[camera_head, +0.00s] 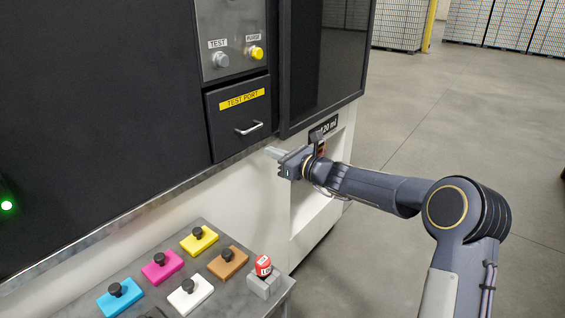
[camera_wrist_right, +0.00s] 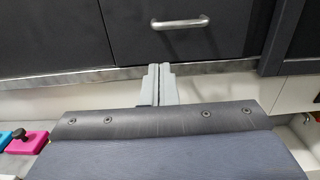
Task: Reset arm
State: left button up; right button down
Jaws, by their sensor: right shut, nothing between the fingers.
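My right gripper (camera_head: 272,152) is in front of the machine, just below and right of the test port drawer. Its fingers are shut with nothing between them; they also show together in the right wrist view (camera_wrist_right: 159,84). The test port drawer (camera_head: 232,128) is dark with a yellow label and looks closed. Its metal handle (camera_head: 249,128) is apart from the fingers, and it also shows above them in the right wrist view (camera_wrist_right: 180,23). My left gripper is in neither view.
The grey test button (camera_head: 221,59) and yellow purge button (camera_head: 256,53) are above the drawer. Open floor (camera_head: 430,110) lies to the right.

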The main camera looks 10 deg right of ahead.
jog(key=s+r+n+g+h, duration=0.15)
jog(key=s+n+g, duration=0.45)
jog(key=s+n, duration=1.45)
jog(key=s+d+f+n+h, duration=0.1)
jog(key=s+f, duration=0.3)
jog(key=s, duration=0.5)
jog(key=s+d+f+n+g+h, duration=0.1)
jog(key=s+d+f+n+h, duration=0.1)
jog(key=s, duration=0.7)
jog(key=s+d+f+n+g+h, duration=0.1)
jog(key=s+d+f+n+h, duration=0.1)
jog(key=s+f, duration=0.4)
jog(key=s+n+h, duration=0.1)
jog(key=s, duration=0.2)
jog(key=shift+s+d, duration=0.2)
